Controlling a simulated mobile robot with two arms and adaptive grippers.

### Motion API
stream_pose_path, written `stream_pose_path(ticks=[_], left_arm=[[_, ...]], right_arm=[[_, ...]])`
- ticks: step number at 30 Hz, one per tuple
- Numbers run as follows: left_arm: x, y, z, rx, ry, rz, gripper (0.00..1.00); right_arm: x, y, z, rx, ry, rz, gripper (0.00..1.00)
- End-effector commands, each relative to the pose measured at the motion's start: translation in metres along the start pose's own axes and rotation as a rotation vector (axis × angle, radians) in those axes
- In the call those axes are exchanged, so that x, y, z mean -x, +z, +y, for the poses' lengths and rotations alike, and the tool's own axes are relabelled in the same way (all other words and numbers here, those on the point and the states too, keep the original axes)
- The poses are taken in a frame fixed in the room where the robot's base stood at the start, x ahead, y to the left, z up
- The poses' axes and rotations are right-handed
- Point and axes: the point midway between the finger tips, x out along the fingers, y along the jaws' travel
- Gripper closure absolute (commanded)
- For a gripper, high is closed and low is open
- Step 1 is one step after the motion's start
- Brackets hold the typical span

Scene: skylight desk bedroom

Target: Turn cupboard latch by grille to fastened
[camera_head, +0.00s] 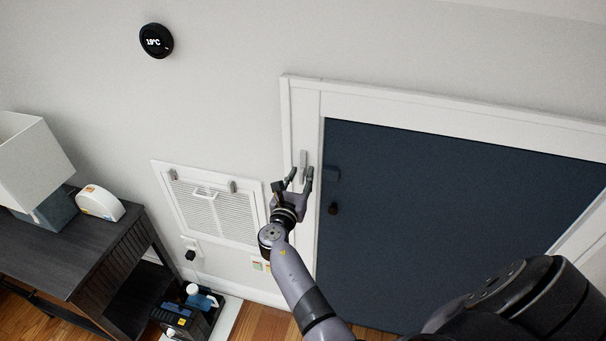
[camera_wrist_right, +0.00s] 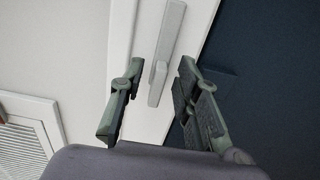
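The cupboard latch (camera_head: 303,161) is a slim light-grey bar on the white door frame, left of the dark blue cupboard door (camera_head: 430,220). It stands upright along the frame and does not cross onto the door. A dark blue block (camera_head: 331,174) sits on the door's edge beside it. My right gripper (camera_head: 299,178) is open just below the latch. In the right wrist view the latch (camera_wrist_right: 167,50) shows between the spread fingers (camera_wrist_right: 160,88), its lower end nearest; I cannot tell whether they touch it. My left gripper is not in view.
The white wall grille (camera_head: 212,208) is left of my right gripper. A dark round knob (camera_head: 333,208) sticks out from the door below the block. A dark desk (camera_head: 75,245) with a lamp (camera_head: 30,160) stands at far left.

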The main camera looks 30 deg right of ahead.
Motion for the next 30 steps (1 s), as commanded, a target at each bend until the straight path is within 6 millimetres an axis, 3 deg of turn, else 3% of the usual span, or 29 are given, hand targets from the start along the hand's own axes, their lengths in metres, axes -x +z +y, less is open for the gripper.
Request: stream_pose_path(ticks=[4, 17, 30], left_arm=[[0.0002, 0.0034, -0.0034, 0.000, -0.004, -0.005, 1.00], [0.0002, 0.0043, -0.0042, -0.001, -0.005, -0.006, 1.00], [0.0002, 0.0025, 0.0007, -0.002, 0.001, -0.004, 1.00]], right_arm=[[0.0000, 0.0001, 0.0001, 0.000, 0.000, 0.000, 0.71], [-0.0002, 0.0000, -0.0002, 0.000, 0.000, 0.000, 0.99], [-0.0003, 0.0003, -0.0001, 0.000, 0.000, 0.000, 1.00]])
